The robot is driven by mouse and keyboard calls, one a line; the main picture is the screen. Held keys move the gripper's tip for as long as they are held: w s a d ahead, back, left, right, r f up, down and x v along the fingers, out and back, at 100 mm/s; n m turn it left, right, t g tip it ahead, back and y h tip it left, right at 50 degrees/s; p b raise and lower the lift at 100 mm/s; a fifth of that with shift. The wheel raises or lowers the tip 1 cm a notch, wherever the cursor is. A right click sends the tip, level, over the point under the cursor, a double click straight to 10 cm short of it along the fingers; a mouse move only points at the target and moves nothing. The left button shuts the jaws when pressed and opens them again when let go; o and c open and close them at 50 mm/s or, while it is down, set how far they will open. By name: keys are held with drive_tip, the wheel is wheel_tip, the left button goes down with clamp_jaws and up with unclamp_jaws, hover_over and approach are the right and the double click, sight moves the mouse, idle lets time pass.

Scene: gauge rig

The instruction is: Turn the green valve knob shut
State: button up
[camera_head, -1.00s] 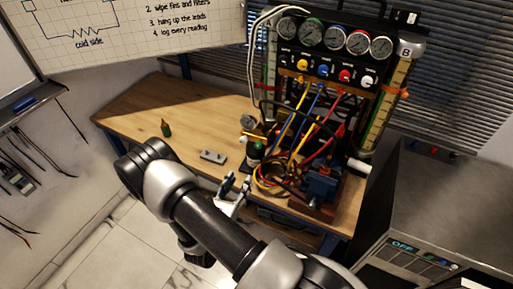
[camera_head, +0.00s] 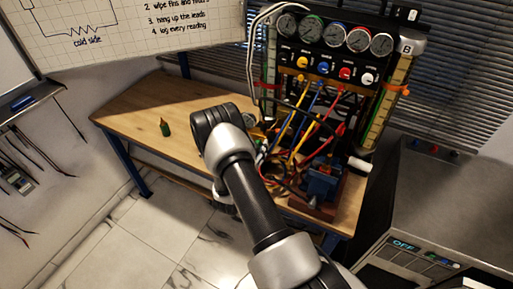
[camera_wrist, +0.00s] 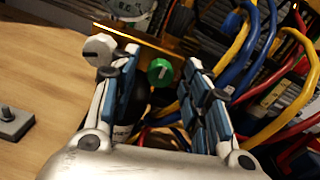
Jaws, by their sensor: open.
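The green valve knob (camera_wrist: 160,72) shows in the wrist view, round with a pale pointer line across its face. It sits on a brass-coloured bar, beyond my fingertips and between them in the picture. My gripper (camera_wrist: 158,68) is open, one finger on each side of the knob in the picture; I see no contact with it. A white knob (camera_wrist: 99,50) sits on the same bar, just left of the left fingertip.
Yellow, blue and red hoses (camera_wrist: 265,60) crowd the right side of the wrist view. A gauge (camera_wrist: 128,8) stands above the bar. A grey block with a stub (camera_wrist: 12,124) lies on the wooden bench (camera_head: 150,108).

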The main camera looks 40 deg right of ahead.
drive_tip(key=shift+c, duration=0.4)
clamp_jaws()
